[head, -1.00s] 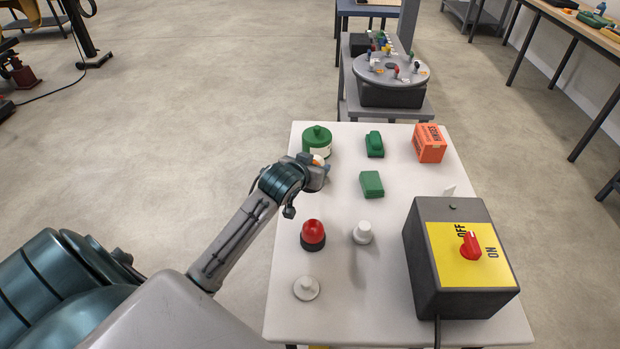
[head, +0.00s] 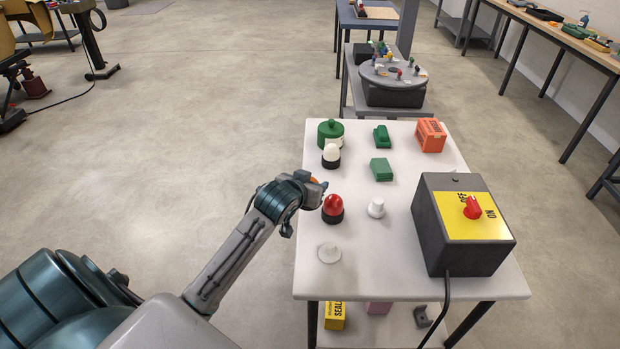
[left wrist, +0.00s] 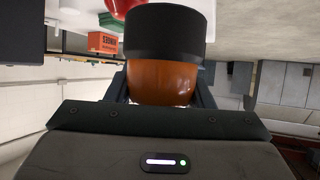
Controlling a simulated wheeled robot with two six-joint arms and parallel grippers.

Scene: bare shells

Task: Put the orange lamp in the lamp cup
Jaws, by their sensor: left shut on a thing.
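My left gripper (head: 318,188) is shut on the orange lamp (head: 314,180), which is mostly hidden by the gripper in the head view. In the left wrist view the orange lamp (left wrist: 162,80) shows between the fingers, with its wide black base pointing away from the gripper. The gripper is over the table's left edge, just behind the red lamp (head: 333,205). A white dome lamp (head: 331,153) in a black base stands further back. I cannot tell which thing is the lamp cup. My right gripper is not in view.
On the white table (head: 400,255) stand a white knob (head: 376,207), a white disc (head: 329,253), a green round container (head: 330,130), two green blocks, an orange box (head: 430,135) and a large switch box (head: 463,225). A yellow box (head: 335,316) is on the lower shelf.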

